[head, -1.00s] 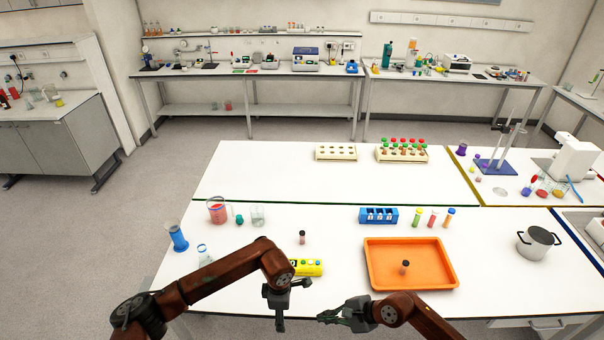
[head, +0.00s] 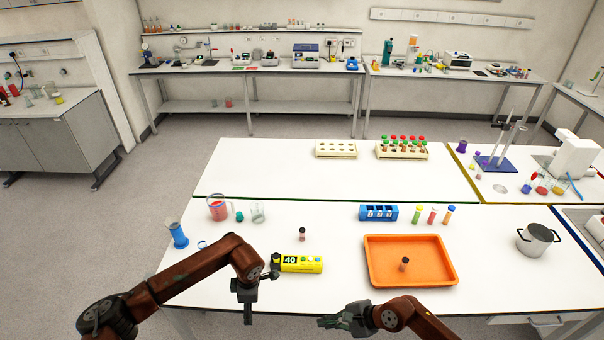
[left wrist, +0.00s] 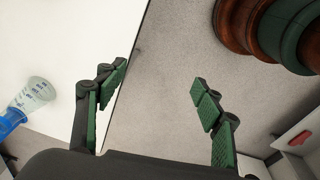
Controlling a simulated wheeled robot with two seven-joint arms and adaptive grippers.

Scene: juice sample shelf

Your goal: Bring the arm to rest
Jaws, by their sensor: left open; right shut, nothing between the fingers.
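My left gripper (head: 246,310) hangs just off the table's front edge, left of the yellow block, fingers pointing down. In the left wrist view its two green-padded fingers (left wrist: 160,88) are spread apart with nothing between them, over the table edge and floor. My right gripper (head: 328,322) is shut and empty, at the front edge of the table below the orange tray, pointing left.
The white table (head: 330,290) holds an orange tray (head: 376,274) with a dark-capped vial (head: 404,264), another vial (head: 302,234), a yellow block marked 40 (head: 298,264), a blue rack (head: 378,213), a blue cylinder (head: 178,236) and a pot (head: 536,240).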

